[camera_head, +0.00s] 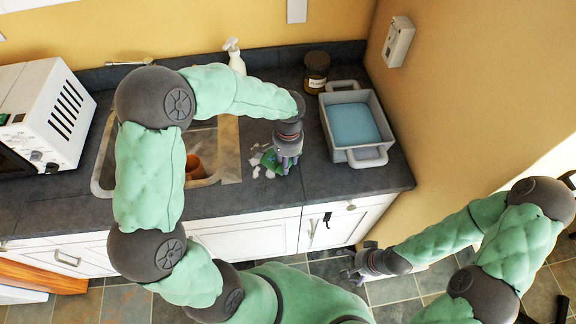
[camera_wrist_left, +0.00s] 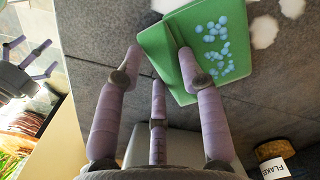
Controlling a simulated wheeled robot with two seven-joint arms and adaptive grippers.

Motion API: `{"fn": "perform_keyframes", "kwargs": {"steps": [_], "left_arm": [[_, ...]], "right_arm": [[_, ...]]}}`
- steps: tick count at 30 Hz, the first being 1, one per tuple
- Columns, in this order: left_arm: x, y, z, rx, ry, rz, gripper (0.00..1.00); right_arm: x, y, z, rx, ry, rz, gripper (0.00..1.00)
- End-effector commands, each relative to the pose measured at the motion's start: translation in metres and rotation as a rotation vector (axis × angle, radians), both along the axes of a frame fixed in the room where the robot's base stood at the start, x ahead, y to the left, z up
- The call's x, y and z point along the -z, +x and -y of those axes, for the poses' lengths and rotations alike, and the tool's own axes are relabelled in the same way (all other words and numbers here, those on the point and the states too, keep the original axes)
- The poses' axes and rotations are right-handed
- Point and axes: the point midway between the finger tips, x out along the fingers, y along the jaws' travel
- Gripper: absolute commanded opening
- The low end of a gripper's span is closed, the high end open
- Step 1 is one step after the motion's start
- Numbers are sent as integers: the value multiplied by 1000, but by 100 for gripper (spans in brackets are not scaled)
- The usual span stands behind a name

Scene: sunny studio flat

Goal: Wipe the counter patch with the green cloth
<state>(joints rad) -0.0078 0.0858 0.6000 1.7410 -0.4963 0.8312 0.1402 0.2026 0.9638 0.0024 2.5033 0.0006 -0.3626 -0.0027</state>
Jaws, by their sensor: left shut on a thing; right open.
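The green cloth (camera_head: 270,161) lies on the dark grey counter (camera_head: 330,180), partly hidden under my left gripper (camera_head: 284,162) in the head view. In the left wrist view the cloth (camera_wrist_left: 195,45) is green with pale blue dots, and my left gripper (camera_wrist_left: 160,62) is shut on its edge, fingers close to the counter. White blotches (camera_head: 256,172) mark the counter patch around the cloth; one white blotch (camera_wrist_left: 264,32) is beside it in the wrist view. My right gripper (camera_head: 362,264) is open and empty, low in front of the cabinets.
A grey tub (camera_head: 375,155) with blue contents and a lidded jar (camera_head: 316,72) stand right of the cloth. A spray bottle (camera_head: 235,58) stands behind. The sink (camera_head: 108,165) and a white microwave (camera_head: 50,112) are to the left. Bare counter lies in front of the cloth.

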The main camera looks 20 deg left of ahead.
Motion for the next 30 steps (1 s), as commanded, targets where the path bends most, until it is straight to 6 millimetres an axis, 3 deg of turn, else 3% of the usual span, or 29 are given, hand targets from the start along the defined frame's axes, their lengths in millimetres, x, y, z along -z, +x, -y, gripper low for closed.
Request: {"fn": "perform_keyframes", "kwargs": {"steps": [21, 30], "left_arm": [[0, 48, -29, -1, 0, 1, 0], [0, 56, -36, 0, 0, 0, 0]], "right_arm": [[-7, 0, 0, 0, 0, 0, 100], [-8, 0, 0, 0, 0, 0, 100]]}}
